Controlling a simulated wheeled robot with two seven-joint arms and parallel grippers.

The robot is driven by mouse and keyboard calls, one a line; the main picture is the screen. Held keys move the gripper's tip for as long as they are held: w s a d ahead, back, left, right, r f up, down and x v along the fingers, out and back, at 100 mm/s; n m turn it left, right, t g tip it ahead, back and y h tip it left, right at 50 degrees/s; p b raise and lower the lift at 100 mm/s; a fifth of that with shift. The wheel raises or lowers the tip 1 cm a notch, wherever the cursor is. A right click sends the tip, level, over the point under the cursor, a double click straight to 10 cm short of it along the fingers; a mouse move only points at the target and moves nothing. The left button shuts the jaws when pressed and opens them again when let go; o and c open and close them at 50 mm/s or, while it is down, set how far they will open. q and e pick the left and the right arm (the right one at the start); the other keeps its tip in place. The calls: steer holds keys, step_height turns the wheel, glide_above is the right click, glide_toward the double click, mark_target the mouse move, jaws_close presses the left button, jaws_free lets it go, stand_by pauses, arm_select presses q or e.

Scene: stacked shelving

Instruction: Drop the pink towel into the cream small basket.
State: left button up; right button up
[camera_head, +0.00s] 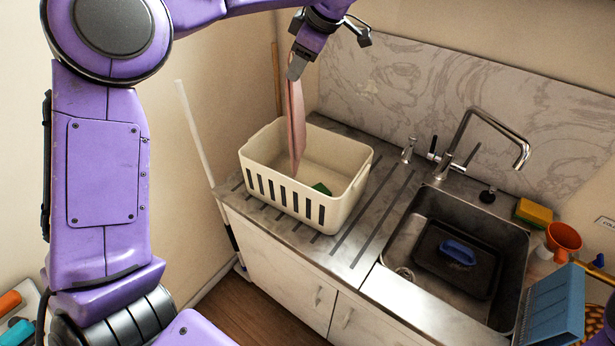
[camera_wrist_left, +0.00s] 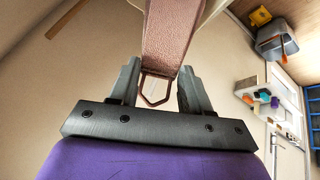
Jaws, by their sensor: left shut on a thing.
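The pink towel (camera_head: 295,122) hangs from my left gripper (camera_head: 297,68) as a narrow flat strip. My left gripper is shut on its upper end, above the basket. In the left wrist view the pink towel (camera_wrist_left: 169,38) shows between the two fingers of the left gripper (camera_wrist_left: 157,85). The cream small basket (camera_head: 286,196) stands on the drainer beside the sink. The towel's lower end reaches down inside the basket opening; I cannot tell whether it touches the floor of the basket. My right gripper does not show.
A green item (camera_head: 321,188) lies in the basket. The sink (camera_head: 425,210) to the right holds a dark tray (camera_head: 440,250) with a blue brush (camera_head: 458,252). A tap (camera_head: 490,125) rises behind it. A blue rack (camera_head: 553,305) and orange cup (camera_head: 563,237) stand at the right.

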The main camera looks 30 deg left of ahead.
arm_select(q)
steer(key=f, duration=0.3)
steer(key=shift+w+f, duration=0.25)
steer(key=shift+w, duration=0.1)
steer(key=shift+s+r, duration=0.1)
steer(key=shift+s, duration=0.1)
steer(key=o, duration=1.1)
steer(key=shift+c, duration=0.2)
steer(key=o, duration=0.4)
steer(key=shift+c, duration=0.2)
steer(key=shift+w, duration=0.15)
glide_toward(297, 83)
steer(key=v, duration=0.3)
steer(key=shift+d+b, duration=0.1)
steer(key=shift+b, duration=0.3)
